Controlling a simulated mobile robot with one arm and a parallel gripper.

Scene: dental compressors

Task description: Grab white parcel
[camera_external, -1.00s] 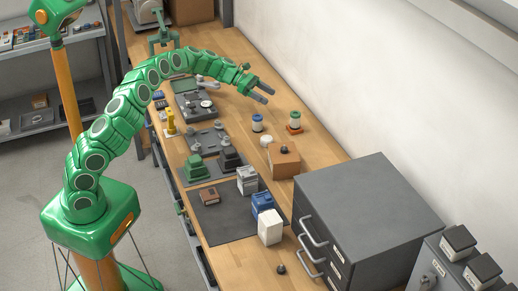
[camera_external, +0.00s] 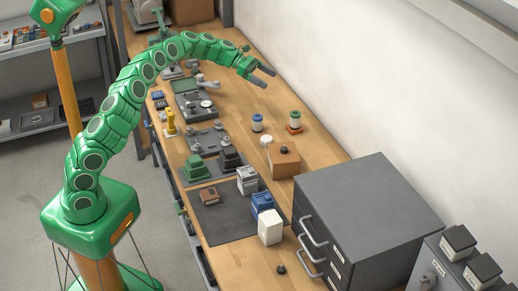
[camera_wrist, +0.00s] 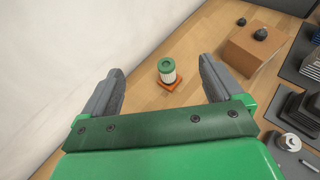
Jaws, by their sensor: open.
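The white parcel (camera_external: 270,227) is a plain white block standing at the near right edge of the dark mat, beside a blue box (camera_external: 263,203). I do not make it out in the wrist view. My gripper (camera_external: 264,78) is open and empty, high over the far part of the bench, well away from the parcel. In the wrist view its two grey fingers (camera_wrist: 160,95) are spread apart, with a green-topped white jar (camera_wrist: 167,70) on an orange base seen between and beyond them.
A grey drawer cabinet (camera_external: 365,205) stands right of the parcel. The wall (camera_external: 400,80) borders the right. Bare wood lies below the gripper.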

